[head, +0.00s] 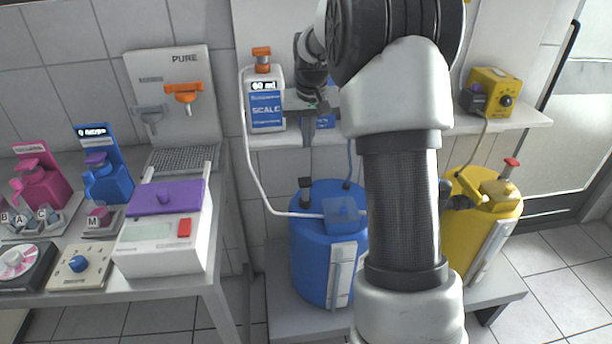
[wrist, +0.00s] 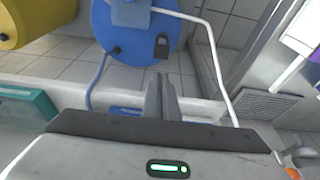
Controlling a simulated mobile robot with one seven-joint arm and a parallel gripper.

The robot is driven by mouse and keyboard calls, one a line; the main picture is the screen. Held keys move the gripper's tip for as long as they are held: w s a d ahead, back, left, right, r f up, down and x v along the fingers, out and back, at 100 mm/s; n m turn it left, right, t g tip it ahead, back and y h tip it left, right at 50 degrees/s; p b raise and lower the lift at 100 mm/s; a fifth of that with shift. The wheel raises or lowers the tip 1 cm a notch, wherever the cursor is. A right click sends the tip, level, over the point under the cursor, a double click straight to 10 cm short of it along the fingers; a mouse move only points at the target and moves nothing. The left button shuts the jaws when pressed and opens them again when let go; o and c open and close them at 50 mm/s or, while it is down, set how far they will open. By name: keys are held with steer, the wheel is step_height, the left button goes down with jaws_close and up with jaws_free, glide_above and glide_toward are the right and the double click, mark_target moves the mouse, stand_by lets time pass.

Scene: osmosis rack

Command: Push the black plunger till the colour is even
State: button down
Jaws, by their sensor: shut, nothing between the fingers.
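The black plunger (head: 305,187) stands up from the top of the blue tank (head: 318,262), near its left back edge. In the wrist view the black plunger (wrist: 162,46) shows on the blue tank's top (wrist: 140,30), just beyond my fingertips. My gripper (head: 308,143) points down in front of the shelf, above the plunger and apart from it. In the wrist view my gripper (wrist: 160,85) is shut with its two fingers together and nothing between them. The liquid inside the blue tank is hidden.
A white hose (head: 262,185) runs from the scale bottle (head: 265,98) to the blue box (head: 345,213) on the tank. The shelf (head: 270,138) is behind my gripper. A yellow tank (head: 482,215) stands to the right. The bench (head: 215,290) is at left.

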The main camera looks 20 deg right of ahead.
steer(key=b, duration=0.2)
glide_above(306, 184)
steer(key=s+x, duration=0.1)
steer(key=x, duration=0.6)
steer(key=s+f+x, duration=0.1)
steer(key=x, duration=0.3)
steer(key=shift+s+a+f, duration=0.15)
steer(key=shift+s+f, duration=0.1)
steer(key=shift+f, duration=0.85)
steer(key=shift+s+f+b, duration=0.1)
steer(key=shift+f+b, duration=1.1)
steer(key=shift+f, duration=1.4)
